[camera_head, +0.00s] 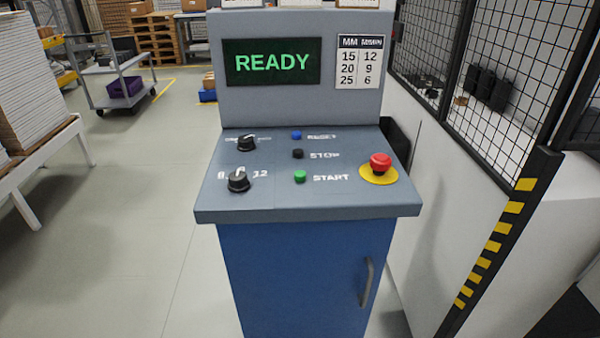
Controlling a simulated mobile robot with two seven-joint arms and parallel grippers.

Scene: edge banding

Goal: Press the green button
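The green button (300,177) sits on the sloped grey panel (270,205) of a control console, left of the label START. A black button (298,153) marked STOP and a blue button (296,135) marked RESET are above it. The screen (272,62) reads READY in green letters. Neither of my grippers shows in the head view.
A red emergency knob (380,164) on a yellow disc is right of the green button. Two black rotary knobs are at the left, the nearer one (238,181) lower. A mesh fence (500,75) with a striped post stands right.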

